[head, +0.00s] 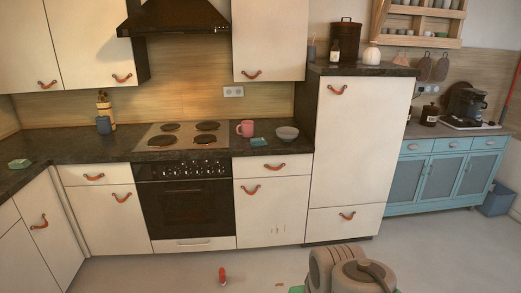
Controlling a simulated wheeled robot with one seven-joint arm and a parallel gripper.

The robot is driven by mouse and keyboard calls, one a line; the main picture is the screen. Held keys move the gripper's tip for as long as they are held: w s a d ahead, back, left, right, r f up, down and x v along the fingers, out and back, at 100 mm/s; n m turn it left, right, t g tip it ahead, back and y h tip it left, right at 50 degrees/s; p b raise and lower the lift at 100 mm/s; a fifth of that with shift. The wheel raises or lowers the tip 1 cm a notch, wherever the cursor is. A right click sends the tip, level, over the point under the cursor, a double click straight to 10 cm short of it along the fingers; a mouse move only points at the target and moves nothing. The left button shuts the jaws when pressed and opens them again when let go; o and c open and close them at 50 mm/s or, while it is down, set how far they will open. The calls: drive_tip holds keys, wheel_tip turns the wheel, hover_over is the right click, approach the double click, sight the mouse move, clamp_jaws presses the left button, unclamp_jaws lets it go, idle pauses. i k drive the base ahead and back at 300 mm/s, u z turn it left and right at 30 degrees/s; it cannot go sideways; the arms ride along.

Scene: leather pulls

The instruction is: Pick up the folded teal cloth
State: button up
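A small flat teal item (259,142), which looks like the folded teal cloth, lies on the dark counter right of the stove. It is just below the pink mug (246,128) and left of a grey bowl (287,133). A second small green-teal block (19,163) lies on the left counter; it is too small to tell what it is. My own beige arm shows at the bottom edge, well short of the counter. My gripper's fingers do not show.
The stove (182,136) has several bare burners. A blue cup (104,125) stands left of it. A tall cabinet (358,140) rises right of the bowl. A small red object (222,275) lies on the otherwise mostly clear floor (150,275).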

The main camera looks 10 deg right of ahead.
sight(262, 142)
drive_tip(key=z, duration=0.45)
drive_tip(key=i, duration=2.55)
drive_tip(key=u, duration=1.2)
drive_tip(key=i, duration=0.95)
drive_tip(key=u, duration=1.3)
drive_tip(key=i, duration=0.25)
drive_tip(key=u, duration=0.05)
